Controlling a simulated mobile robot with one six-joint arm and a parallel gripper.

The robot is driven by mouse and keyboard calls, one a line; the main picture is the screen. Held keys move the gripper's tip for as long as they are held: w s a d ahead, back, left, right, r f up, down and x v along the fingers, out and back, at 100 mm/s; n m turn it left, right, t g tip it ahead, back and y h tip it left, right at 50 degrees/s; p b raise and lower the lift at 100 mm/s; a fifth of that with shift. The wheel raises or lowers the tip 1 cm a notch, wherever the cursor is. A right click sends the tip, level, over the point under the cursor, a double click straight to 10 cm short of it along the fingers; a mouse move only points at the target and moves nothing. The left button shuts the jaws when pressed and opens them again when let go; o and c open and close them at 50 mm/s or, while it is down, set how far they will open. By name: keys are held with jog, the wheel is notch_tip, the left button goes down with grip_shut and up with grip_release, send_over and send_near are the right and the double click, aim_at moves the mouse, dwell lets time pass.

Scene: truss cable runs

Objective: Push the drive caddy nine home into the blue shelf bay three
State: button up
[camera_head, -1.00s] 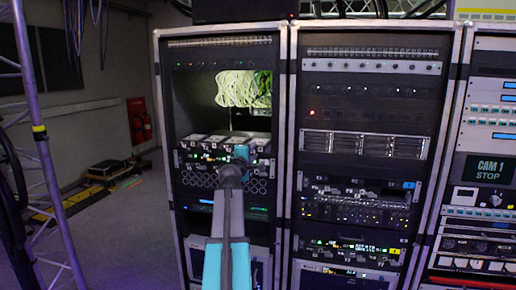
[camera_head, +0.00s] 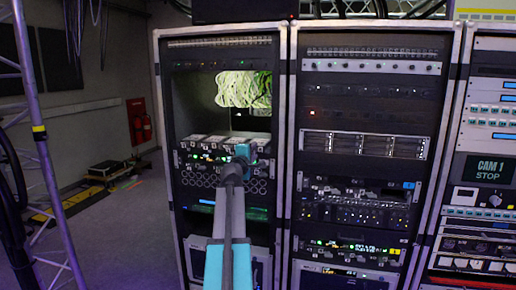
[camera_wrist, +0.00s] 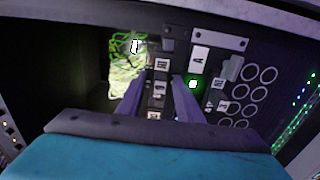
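A unit with a row of pale-topped drive caddies (camera_head: 207,142) sits in the left rack, with small lit labels along its front. My gripper (camera_head: 242,152) is at the right part of that row and hides some of it. In the wrist view my gripper (camera_wrist: 163,78) shows two fingers standing apart. A dark strip with white labels (camera_wrist: 160,63) lies in the gap between them. A green light (camera_wrist: 193,84) glows beside the right finger. I cannot tell which caddy is nine, which bay is three, or whether the fingers touch anything.
Pale green cables (camera_head: 242,88) hang above the unit. A panel of round holes (camera_wrist: 245,90) is beside the fingers in the wrist view. A second rack (camera_head: 368,200) stands to the right, and a truss (camera_head: 45,150) at the left.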

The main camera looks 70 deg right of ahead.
grip_shut()
jog(key=shift+a+r, duration=0.1)
jog(key=shift+a, duration=1.05)
dwell(0.6)
jog(key=a, duration=0.9)
jog(key=shift+s+a, duration=0.3)
jog(key=shift+a, duration=0.1)
dwell(0.6)
jog(key=shift+r, duration=0.1)
jog(key=shift+s+a, duration=0.1)
jog(key=shift+a, duration=1.9)
